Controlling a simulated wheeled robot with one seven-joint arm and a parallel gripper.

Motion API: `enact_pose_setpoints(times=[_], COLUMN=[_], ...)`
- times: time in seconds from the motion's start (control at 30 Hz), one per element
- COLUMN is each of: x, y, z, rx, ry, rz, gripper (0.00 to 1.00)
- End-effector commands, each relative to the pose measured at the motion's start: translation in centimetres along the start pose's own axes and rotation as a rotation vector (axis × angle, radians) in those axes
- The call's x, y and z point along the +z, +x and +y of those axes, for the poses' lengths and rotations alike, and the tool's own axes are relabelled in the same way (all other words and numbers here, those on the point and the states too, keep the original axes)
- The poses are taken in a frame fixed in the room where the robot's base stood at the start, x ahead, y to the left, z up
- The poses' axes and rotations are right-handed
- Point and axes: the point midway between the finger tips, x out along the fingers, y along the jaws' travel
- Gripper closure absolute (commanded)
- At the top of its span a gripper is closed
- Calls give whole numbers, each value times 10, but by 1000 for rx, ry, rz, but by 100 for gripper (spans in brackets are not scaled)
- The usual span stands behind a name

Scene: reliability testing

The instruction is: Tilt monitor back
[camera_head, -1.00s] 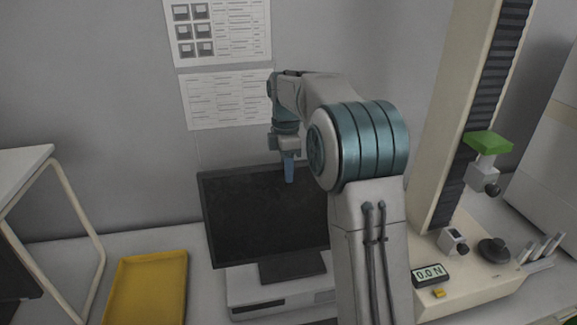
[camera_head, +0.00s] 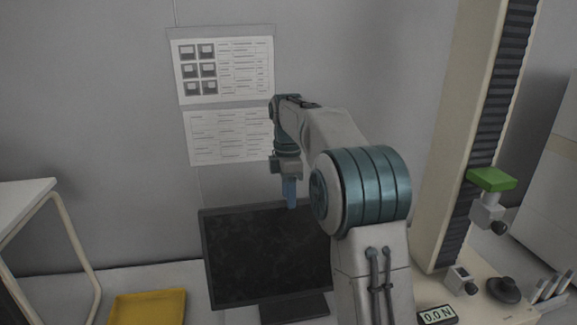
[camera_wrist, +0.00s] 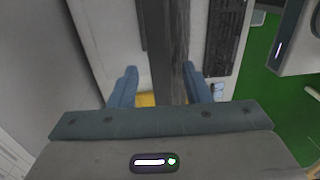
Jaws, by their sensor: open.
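The black monitor (camera_head: 262,258) stands upright on its stand (camera_head: 294,307) in front of the wall, facing the head camera. My gripper (camera_head: 290,205) points down at the monitor's top edge, right of its middle. In the wrist view my gripper (camera_wrist: 163,88) is open, with one blue finger on each side of the monitor's dark edge (camera_wrist: 172,45). The edge runs between the fingers, closer to the right one, with a wider gap on the left. Whether a finger touches it I cannot tell. My arm hides the monitor's right side in the head view.
A yellow tray (camera_head: 149,308) lies to the left, near a white table (camera_head: 22,205). A tall test stand (camera_head: 466,150) with a green-topped clamp (camera_head: 491,180) and a force display (camera_head: 437,315) stands to the right. Printed sheets (camera_head: 224,70) hang on the wall behind.

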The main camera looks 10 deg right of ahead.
Motion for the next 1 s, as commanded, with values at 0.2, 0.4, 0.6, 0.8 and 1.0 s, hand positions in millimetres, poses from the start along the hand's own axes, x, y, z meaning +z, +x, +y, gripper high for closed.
enact_pose_setpoints(times=[0.2,0.4,0.6,0.8,1.0], x=[1,1,1,1,1], y=[-45,-77,-94,-97,-97], z=[1,1,1,0,0], rx=[3,1,0,-1,-1], ry=[2,1,1,1,1], rz=[0,0,1,0,0], gripper=[56,56,56,56,56])
